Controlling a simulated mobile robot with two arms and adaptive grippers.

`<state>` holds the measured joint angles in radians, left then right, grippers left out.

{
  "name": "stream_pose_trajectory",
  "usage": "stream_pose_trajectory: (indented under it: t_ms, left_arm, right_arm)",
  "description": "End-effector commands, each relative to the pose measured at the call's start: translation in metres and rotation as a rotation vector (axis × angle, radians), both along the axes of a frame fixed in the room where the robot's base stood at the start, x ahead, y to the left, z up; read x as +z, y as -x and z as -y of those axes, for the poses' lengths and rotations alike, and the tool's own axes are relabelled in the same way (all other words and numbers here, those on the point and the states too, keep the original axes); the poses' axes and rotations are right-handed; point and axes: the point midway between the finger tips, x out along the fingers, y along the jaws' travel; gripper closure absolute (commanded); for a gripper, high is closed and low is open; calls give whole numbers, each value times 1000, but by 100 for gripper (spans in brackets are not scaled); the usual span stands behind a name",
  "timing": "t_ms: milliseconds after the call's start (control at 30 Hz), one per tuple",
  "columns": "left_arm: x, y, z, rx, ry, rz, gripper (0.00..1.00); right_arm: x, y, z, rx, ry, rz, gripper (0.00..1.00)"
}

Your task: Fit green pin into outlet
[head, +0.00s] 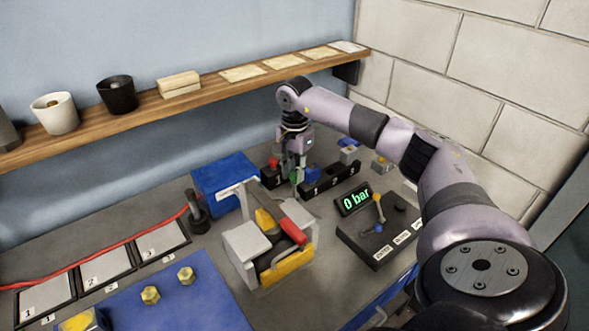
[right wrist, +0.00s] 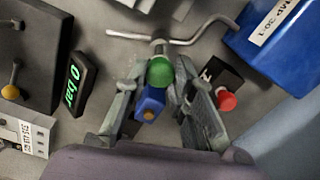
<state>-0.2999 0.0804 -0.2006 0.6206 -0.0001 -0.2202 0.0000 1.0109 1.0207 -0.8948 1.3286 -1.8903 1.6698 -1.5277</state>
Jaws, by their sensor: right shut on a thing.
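My right gripper (head: 296,168) points down over the bench near the black pin block (head: 332,179). In the right wrist view its fingers (right wrist: 155,78) are closed around the green pin (right wrist: 160,71), whose round green head shows between the fingertips. A bit of the green pin (head: 294,178) also shows in the head view. The outlet cannot be told for certain. My left gripper is not in view.
A red pin (head: 273,163) and a blue pin (head: 312,173) stand close on either side of the gripper. A blue box (head: 225,182) is to the left. A gauge (head: 354,199) reads 0 bar. A grey-and-yellow fixture (head: 265,250) stands in front. A wooden shelf (head: 220,88) runs behind.

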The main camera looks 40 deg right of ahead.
Motion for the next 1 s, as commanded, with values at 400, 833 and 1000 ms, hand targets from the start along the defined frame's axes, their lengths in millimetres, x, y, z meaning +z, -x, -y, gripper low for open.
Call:
stream_pose_trajectory:
  t_ms: [400,833,1000]
  left_arm:
    - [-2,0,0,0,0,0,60]
    - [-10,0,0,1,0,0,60]
    - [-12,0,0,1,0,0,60]
  right_arm:
    - [-3,0,0,0,0,0,100]
    - [-14,0,0,0,0,0,100]
    - [-19,0,0,0,0,0,100]
